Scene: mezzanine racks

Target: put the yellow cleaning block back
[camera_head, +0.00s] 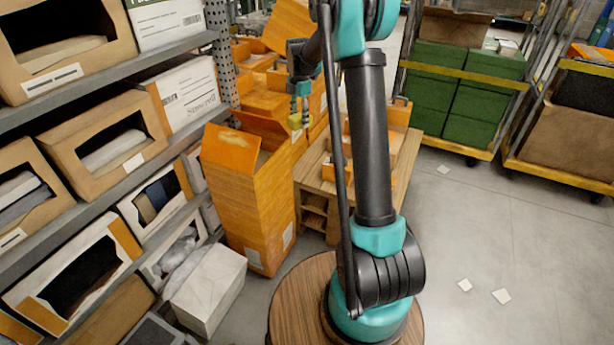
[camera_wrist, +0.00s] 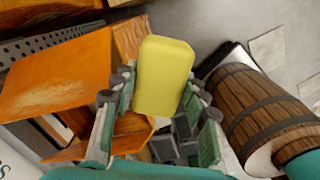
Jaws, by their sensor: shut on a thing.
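The yellow cleaning block (camera_wrist: 163,75) is held between the fingers of my gripper (camera_wrist: 160,110) in the wrist view, sticking out past the fingertips. In the head view the block (camera_head: 295,121) is small at the tips of my gripper (camera_head: 300,104). My gripper is shut on it and appears held up near the tall open orange carton (camera_head: 266,200). The exact height above the carton is hard to tell. Part of the block's lower end is hidden by the fingers.
A wooden table (camera_head: 319,180) with orange boxes stands behind my arm. Shelves of open cartons (camera_head: 106,133) line the left. Carts with green crates (camera_head: 466,105) stand at the back right. The grey floor at right is clear except for small white papers (camera_head: 501,296).

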